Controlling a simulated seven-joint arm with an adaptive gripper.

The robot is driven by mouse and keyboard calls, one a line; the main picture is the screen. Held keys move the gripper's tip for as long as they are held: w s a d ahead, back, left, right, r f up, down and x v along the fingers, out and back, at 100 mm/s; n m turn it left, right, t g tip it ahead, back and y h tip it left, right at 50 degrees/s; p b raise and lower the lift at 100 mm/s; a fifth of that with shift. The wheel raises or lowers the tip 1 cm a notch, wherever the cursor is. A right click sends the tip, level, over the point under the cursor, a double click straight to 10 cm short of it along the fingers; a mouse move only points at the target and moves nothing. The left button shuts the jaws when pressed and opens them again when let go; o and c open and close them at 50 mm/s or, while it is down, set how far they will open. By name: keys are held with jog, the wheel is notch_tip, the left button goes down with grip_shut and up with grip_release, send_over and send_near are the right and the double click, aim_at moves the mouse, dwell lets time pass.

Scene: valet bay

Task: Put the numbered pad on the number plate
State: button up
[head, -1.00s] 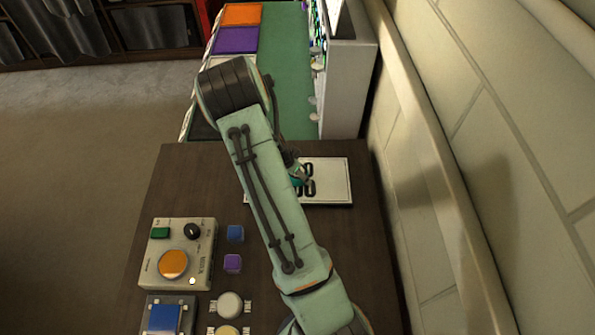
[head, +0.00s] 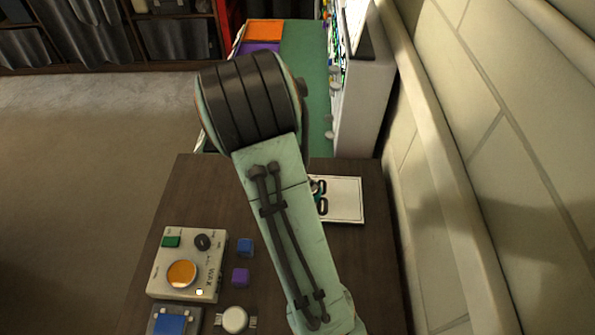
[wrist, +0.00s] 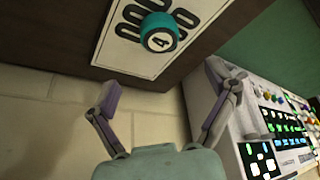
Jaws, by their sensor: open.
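The numbered pad is a teal round piece (wrist: 157,33) with a white face marked 4. In the wrist view it appears to sit on the number plate (wrist: 115,58), a white plate with black figures. In the head view the number plate (head: 350,212) lies on the dark table, and a bit of teal shows at its left edge beside my arm. My gripper (wrist: 165,83) is open and empty, with its fingers apart and clear of the pad. In the head view my arm hides my gripper and the plate's left part.
A panel of lit buttons (wrist: 280,130) stands beyond the table. A pale wall (head: 480,150) runs along the right.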

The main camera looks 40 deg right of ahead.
jog(key=s+a+r+n+y, duration=0.2)
jog(key=a+r+n, duration=0.2)
jog(key=a, duration=0.3)
jog(key=s+a+r+n+y, duration=0.1)
jog(key=s+a+r+n, duration=0.3)
jog(key=a, duration=0.3)
jog(key=s+a+r+n+y, duration=0.2)
jog(key=s+a+r+n, duration=0.2)
jog(key=s+a+n, duration=0.5)
jog(key=s+n, duration=0.2)
jog(key=s, duration=0.1)
jog(key=shift+a+r, duration=0.35)
